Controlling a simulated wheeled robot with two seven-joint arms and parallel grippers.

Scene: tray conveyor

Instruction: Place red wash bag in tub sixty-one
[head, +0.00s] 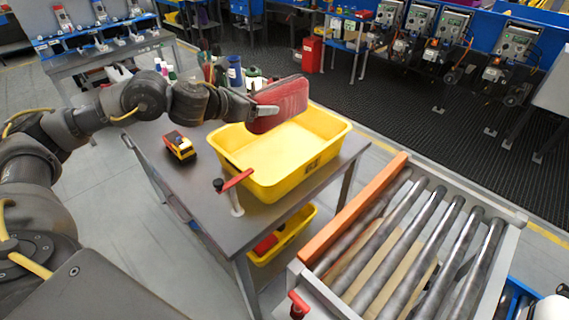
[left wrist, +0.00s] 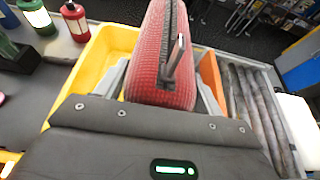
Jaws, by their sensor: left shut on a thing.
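The red wash bag (head: 281,103) is held in my left gripper (head: 262,108), which is shut on it. The tub looks empty and stands on a grey metal table (head: 187,190). A small dark label is on its front side, too small to read. My right gripper is not in view.
A yellow and red toy-like device (head: 179,146) sits left of the tub. Several bottles (head: 234,72) stand behind it. A red-handled clamp (head: 234,181) is at the table's front edge. A roller conveyor (head: 412,245) with an orange side rail (head: 355,208) is on the right. Another yellow tub (head: 284,237) is below.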

